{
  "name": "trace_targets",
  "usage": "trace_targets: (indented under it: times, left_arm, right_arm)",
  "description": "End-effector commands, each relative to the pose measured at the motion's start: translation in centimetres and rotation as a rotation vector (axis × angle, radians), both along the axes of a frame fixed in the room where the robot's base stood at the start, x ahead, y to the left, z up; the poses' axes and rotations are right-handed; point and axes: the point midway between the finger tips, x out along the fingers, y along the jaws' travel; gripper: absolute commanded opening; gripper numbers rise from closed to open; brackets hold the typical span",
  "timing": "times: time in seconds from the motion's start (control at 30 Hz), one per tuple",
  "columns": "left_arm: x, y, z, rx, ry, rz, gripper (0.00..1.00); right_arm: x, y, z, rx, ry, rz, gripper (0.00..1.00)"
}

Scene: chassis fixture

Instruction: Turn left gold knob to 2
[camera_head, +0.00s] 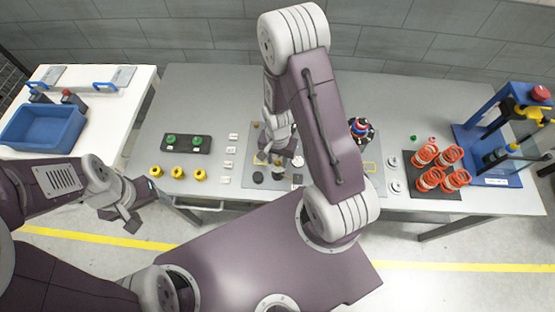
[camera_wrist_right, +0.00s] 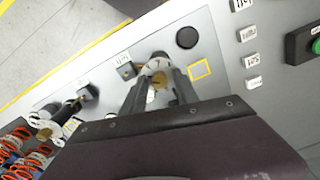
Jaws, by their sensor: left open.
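In the right wrist view, a gold knob (camera_wrist_right: 158,84) shows beside a pale round top, between the fingers of my right gripper (camera_wrist_right: 161,88). The fingers are apart, one on each side of the knob. I cannot tell whether they touch it. Another gold part (camera_wrist_right: 45,133) shows on a dark and white unit further left in that view. In the head view my right gripper (camera_head: 288,147) is over the grey fixture board (camera_head: 325,177), and the arm hides part of it. My left gripper (camera_head: 130,215) is open and empty, in front of the tables.
Green buttons (camera_head: 171,140), yellow parts (camera_head: 178,172) and small white labels (camera_head: 229,164) lie left of the board. Orange springs (camera_head: 438,168) and a blue press frame (camera_head: 478,130) stand right. A blue bin (camera_head: 42,128) sits on the left white table.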

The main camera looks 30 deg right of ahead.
Motion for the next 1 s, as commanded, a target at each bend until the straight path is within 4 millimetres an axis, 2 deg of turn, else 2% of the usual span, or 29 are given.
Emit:
trace_targets:
  times: [0.33,0.5,0.7,0.87,1.0]
  left_arm:
    - [0.0,0.0,1.1,0.000,0.000,0.000,0.69]
    - [0.0,0.0,2.5,0.000,0.000,0.000,0.69]
    - [0.0,0.0,2.6,0.000,0.000,0.000,0.69]
    - [0.0,0.0,2.6,0.000,0.000,0.000,0.69]
    - [0.0,0.0,2.6,0.000,0.000,0.000,0.69]
  right_arm:
    - [0.0,0.0,0.2,0.000,0.001,-0.528,0.36]
    - [-0.1,0.0,0.5,-0.001,0.002,-0.761,0.36]
    - [0.0,0.0,0.0,0.000,-0.001,-0.855,0.36]
    - [0.0,0.0,0.0,0.000,0.000,-1.032,0.36]
    - [0.0,0.0,0.0,0.000,0.000,-1.040,0.36]
